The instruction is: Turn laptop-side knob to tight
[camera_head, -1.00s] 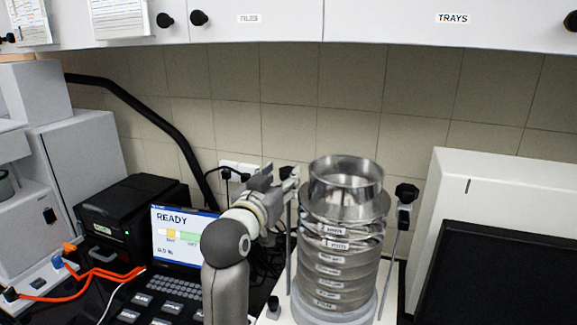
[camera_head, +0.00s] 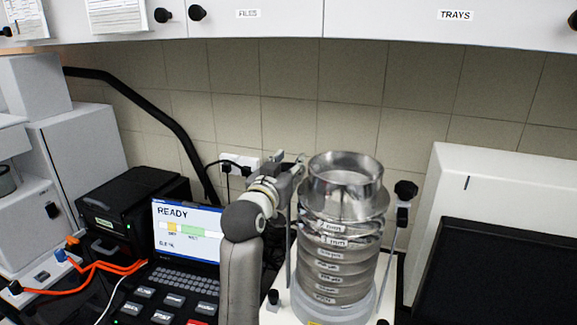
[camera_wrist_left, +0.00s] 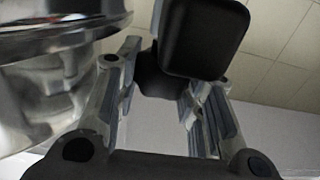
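The sieve stack (camera_head: 335,262) stands upright on the shaker, with a metal pan on top. My left gripper (camera_head: 291,163) is at the stack's upper left, on the laptop side, and hides the top of the left rod (camera_head: 289,255) in the head view. In the left wrist view, a black knob (camera_wrist_left: 203,38) shows at top centre, between and beyond the spread fingers of my left gripper (camera_wrist_left: 160,95). I cannot tell whether the fingers touch it. The far-side knob (camera_head: 405,190) tops the right rod. My right gripper is not in view.
The laptop (camera_head: 188,235) reads READY, left of my arm. A black printer-like box (camera_head: 125,210) and orange cables (camera_head: 100,267) are further left. A white unit with a dark panel (camera_head: 500,270) stands at right. Cabinets (camera_head: 400,20) hang above.

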